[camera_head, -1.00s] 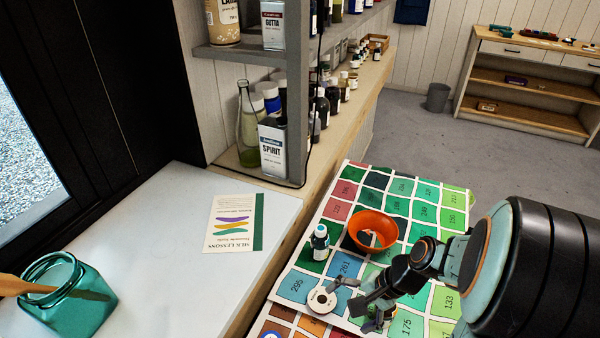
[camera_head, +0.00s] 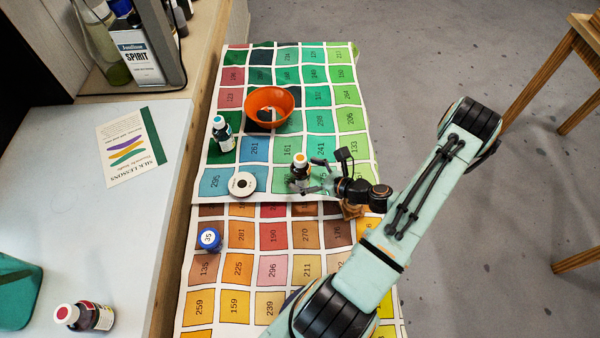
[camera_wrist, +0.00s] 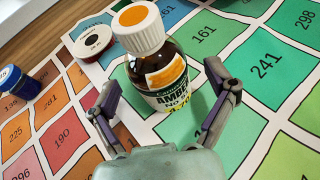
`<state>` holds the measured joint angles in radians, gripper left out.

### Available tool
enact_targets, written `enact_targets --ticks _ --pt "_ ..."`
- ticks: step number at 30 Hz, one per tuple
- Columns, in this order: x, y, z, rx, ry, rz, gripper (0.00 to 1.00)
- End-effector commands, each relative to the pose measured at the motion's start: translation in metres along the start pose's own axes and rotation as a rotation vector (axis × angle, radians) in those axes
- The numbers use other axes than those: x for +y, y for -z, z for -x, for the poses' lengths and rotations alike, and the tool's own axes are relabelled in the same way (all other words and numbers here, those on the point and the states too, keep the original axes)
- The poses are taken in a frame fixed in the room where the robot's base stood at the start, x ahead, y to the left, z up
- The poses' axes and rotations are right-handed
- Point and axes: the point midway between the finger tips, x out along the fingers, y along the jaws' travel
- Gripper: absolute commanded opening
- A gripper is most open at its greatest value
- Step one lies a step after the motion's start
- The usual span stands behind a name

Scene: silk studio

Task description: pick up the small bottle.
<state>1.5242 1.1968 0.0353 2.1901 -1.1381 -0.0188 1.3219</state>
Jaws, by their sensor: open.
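A small brown glass bottle (camera_head: 300,171) with a white cap and an orange dot on top stands upright on the chart of numbered colour squares. In the wrist view the bottle (camera_wrist: 172,86) shows close up, with a cream and green label. My gripper (camera_head: 307,177) is open, low over the chart, with one finger on each side of the bottle. In the wrist view both fingers (camera_wrist: 162,80) flank the bottle, and a gap shows at the left finger.
A red-capped bottle (camera_head: 98,316) is on the pale tabletop at left.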

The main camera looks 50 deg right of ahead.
Motion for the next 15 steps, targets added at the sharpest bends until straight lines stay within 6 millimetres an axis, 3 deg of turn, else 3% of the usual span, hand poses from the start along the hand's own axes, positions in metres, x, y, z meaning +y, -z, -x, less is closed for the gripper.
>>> enact_targets --ticks 4,11,12,15 --pt "0.0002 -0.0002 -0.0122 0.0 -0.001 0.002 0.85" --pt "0.0 0.0 -0.0139 0.001 0.0 0.003 0.85" --pt "0.0 0.0 -0.0139 0.001 0.0 0.003 0.82" --pt "0.0 0.0 -0.0138 0.001 0.0 0.003 0.5"
